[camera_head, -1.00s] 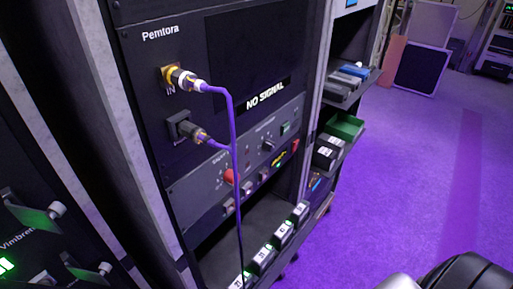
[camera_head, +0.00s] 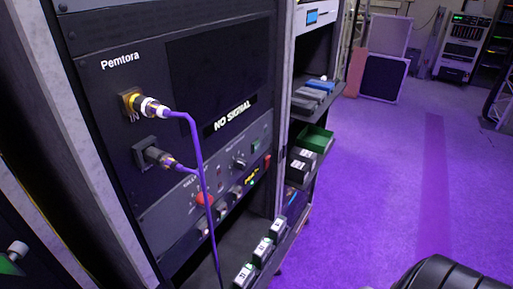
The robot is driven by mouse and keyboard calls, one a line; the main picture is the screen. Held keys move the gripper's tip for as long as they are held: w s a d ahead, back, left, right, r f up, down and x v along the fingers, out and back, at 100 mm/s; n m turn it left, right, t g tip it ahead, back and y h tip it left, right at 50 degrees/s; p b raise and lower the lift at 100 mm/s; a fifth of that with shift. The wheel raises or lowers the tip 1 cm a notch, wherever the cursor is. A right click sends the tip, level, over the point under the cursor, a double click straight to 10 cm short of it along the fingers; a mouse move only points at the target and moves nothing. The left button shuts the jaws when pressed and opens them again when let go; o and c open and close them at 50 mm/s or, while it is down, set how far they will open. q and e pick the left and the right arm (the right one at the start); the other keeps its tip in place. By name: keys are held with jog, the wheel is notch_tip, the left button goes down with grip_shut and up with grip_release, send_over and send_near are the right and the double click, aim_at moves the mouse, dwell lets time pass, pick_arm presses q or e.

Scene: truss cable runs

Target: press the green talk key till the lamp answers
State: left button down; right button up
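The rack unit with the control strip (camera_head: 180,222) stands in front of me at the left. A small dark green key (camera_head: 256,145) sits near the upper right end of this strip, too small for me to read any label. A small green light (camera_head: 251,184) glows below a yellow lit readout (camera_head: 252,176). I cannot tell which light is the lamp that goes with the key. Neither gripper shows. A dark rounded part at the lower right is likely mine.
Purple cables hang from two connectors (camera_head: 150,106) on the Pemtora panel, crossing before the strip's left part. A red knob (camera_head: 204,198) and a red piece (camera_head: 267,162) are on the strip. Boxes (camera_head: 263,250) lie below. Shelves with a green tray (camera_head: 316,139) stand right; purple floor is open.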

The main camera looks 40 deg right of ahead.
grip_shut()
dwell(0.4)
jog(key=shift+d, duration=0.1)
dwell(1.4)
